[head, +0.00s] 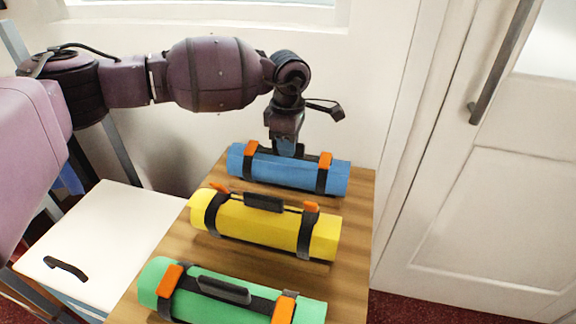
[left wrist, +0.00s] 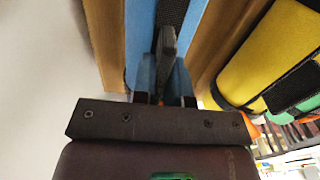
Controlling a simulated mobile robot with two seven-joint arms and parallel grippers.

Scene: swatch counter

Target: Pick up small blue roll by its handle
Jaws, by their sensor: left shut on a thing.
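The small blue roll (head: 270,170) lies at the far end of the wooden counter, with black straps and orange clips around it. My left gripper (head: 287,148) comes down on the middle of the blue roll from above and is shut on its handle, which is mostly hidden in the head view. In the left wrist view the dark handle (left wrist: 167,45) stands between the fingers of my left gripper (left wrist: 166,85), with the blue roll (left wrist: 140,45) behind. The roll appears to rest on the counter. My right gripper is not in view.
A yellow roll (head: 272,226) and a green roll (head: 232,304), each with a black handle, lie nearer on the wooden counter (head: 352,230). A white lidded box (head: 110,235) stands at left. A wall is close behind, and a white door (head: 490,210) at right.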

